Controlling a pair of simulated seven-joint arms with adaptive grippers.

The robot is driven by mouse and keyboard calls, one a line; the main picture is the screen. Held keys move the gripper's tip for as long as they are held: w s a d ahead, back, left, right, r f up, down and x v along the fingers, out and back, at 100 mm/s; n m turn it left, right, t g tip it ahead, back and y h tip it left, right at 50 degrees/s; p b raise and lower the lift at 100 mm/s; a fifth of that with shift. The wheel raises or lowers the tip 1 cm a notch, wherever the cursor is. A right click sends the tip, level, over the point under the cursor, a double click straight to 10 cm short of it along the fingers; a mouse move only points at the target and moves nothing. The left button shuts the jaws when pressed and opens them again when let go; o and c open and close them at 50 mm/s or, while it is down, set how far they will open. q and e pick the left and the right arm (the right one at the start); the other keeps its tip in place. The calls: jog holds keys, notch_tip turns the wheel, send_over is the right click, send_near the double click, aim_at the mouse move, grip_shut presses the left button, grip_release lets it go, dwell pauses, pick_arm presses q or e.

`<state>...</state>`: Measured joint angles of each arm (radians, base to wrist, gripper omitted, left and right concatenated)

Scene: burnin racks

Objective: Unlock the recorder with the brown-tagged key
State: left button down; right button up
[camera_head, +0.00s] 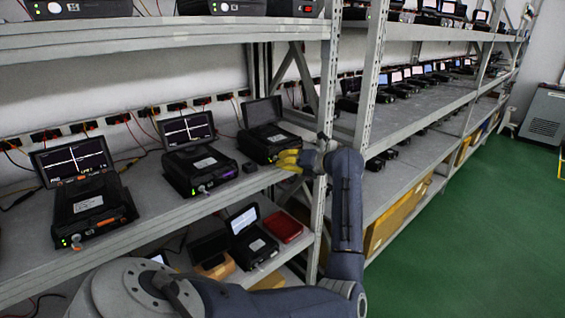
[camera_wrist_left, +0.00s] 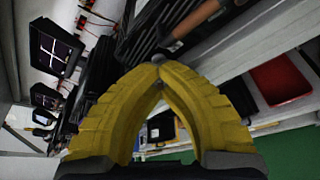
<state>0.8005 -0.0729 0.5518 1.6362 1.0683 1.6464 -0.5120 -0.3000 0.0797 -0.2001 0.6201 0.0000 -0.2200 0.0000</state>
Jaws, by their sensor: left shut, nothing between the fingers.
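My left gripper (camera_head: 288,158), with yellow fingers, is at the front right of a black recorder (camera_head: 265,142) whose raised screen (camera_head: 262,111) is dark. In the left wrist view its fingertips (camera_wrist_left: 158,66) meet and hold nothing. Just beyond them is a black ribbed case (camera_wrist_left: 150,35) with a long brown strip (camera_wrist_left: 197,19) and a small grey round part at its end. I cannot tell whether this is the brown-tagged key. The fingers hide part of that recorder's front. My right gripper is not in view.
Two recorders with lit screens (camera_head: 188,130) (camera_head: 74,161) stand left on the same shelf; the far left one has an orange strip (camera_head: 103,224). A grey rack post (camera_head: 328,110) stands close to my wrist. A red box (camera_head: 283,227) sits on the shelf below.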

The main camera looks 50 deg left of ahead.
pick_arm(q)
jog(key=shift+r+m, duration=0.1)
jog(key=shift+m, duration=0.2)
jog(key=c, duration=2.2)
grip_release()
jog(key=c, duration=1.6)
grip_release()
jog(key=v, duration=1.2)
jog(key=shift+w+f, duration=0.15)
jog(key=shift+f, duration=0.15)
